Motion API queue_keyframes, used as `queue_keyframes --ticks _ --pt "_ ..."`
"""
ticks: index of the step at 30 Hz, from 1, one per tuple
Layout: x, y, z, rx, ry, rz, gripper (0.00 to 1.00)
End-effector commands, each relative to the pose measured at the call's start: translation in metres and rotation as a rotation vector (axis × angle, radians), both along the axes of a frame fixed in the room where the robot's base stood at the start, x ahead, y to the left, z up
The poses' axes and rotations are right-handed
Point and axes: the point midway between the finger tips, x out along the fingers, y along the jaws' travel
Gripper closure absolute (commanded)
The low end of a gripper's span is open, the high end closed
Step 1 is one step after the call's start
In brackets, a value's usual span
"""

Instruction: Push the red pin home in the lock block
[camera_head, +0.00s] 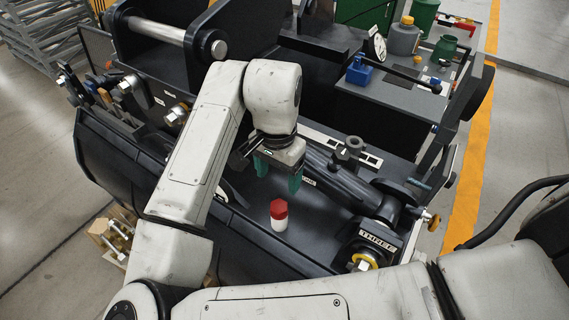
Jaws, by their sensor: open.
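My gripper (279,175) has green fingers, which are apart with nothing between them. It hangs over the dark recessed bed of the machine, above and behind a white cylinder with a red six-sided cap (279,214). The cylinder stands upright and apart from the fingers. A small red piece (108,65) shows at the far left among the fittings; I cannot tell whether it is the red pin. I cannot surely make out the lock block. A dark block marked "THREE" (377,243), with a yellow ring (365,261) by it, is at the right front.
A thick dark cylinder rod (345,183) runs across the bed right of my gripper. A grey worktop (400,92) at the back right bears a blue vise-like piece (358,71), a dial gauge (376,47) and a grey bottle (404,38). Several couplers line the left edge.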

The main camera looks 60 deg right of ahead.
Motion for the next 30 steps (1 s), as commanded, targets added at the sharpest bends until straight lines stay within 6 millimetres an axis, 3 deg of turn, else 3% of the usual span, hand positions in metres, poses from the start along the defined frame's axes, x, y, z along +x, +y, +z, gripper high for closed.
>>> queue_keyframes --ticks 5,18,24,30 --pt "0.0 0.0 -0.017 0.001 0.003 0.003 0.27" --pt "0.0 0.0 -0.088 0.0 0.001 0.003 0.27" --pt "0.0 0.0 -0.103 0.0 -0.001 0.001 0.27" --pt "0.0 0.0 -0.106 0.0 -0.001 0.0 0.27"
